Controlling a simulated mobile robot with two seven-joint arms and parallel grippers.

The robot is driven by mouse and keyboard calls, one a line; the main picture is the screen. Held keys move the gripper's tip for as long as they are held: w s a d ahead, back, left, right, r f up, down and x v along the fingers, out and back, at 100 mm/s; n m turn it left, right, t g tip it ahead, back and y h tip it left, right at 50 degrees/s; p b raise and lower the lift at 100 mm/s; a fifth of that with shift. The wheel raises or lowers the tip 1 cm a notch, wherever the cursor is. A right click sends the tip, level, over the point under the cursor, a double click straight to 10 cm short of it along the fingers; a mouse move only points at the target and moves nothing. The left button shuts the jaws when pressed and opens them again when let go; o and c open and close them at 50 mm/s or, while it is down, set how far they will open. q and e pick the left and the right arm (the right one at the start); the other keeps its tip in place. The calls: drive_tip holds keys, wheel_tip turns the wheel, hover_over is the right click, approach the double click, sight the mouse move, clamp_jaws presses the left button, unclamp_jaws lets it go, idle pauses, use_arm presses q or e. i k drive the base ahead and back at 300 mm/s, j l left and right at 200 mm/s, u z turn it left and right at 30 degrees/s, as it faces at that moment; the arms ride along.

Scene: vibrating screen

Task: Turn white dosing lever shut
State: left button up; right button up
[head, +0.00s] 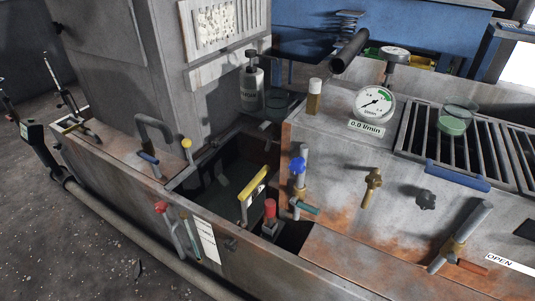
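I cannot make out a clearly white lever in the head view. A grey pipe with a brass valve (455,243) and a short brown handle (468,265) slants up at the lower right, beside an "OPEN" label (511,264). A blue-topped valve (298,168) stands near the middle, with a teal handle (306,207) below it. A brass tap (372,183) and a black knob (425,199) sit on the front of the rusty housing. A round gauge (374,103) stands above a "0.0 l/min" label (366,128). Neither gripper is in view.
A yellow-topped handle (253,184) and a red-capped fitting (269,211) stand in the dark pit. A pump bottle (251,88) stands behind. A slatted grate (486,145) with a blue bar (457,175) covers the right. The floor at lower left is mostly clear.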

sight(272, 136)
drive_tip(key=j+z, duration=0.35)
drive_tip(key=k+j+z, duration=0.15)
drive_tip(key=j+z, duration=0.25)
drive_tip(key=k+j+z, duration=0.2)
drive_tip(key=j+z, duration=0.15)
drive_tip(key=j, duration=0.15)
